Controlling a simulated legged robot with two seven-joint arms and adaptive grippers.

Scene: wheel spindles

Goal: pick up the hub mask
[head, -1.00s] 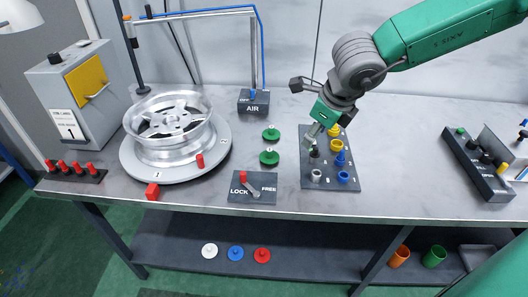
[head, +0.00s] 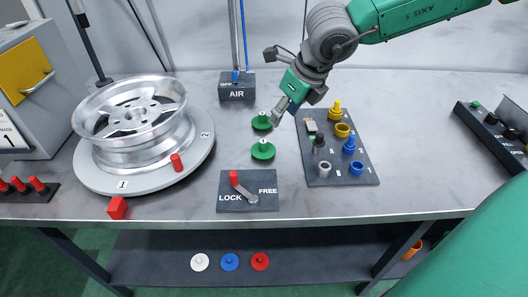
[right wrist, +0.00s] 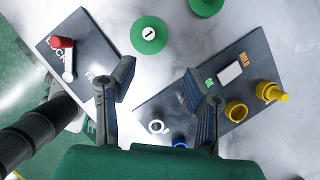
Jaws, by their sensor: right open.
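Two flat green discs with centre knobs, which look like hub masks, lie on the grey bench: a far one (head: 262,121) and a near one (head: 263,150). In the right wrist view, the disc marked 1 (right wrist: 149,35) lies beyond the fingertips, and the other disc (right wrist: 206,4) is cut by the top edge. My right gripper (head: 281,112) is open and empty, above and beside the far disc in the head view. Its spread fingers (right wrist: 157,78) frame bare bench in the wrist view. My left gripper is not in view.
A silver wheel (head: 130,118) sits on a round turntable (head: 205,150) at left. A LOCK/FREE lever plate (head: 233,203) is in front of the discs. A dark board (head: 340,178) with pegs and cups is right of them. White, blue and red discs (head: 230,262) lie on the lower shelf.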

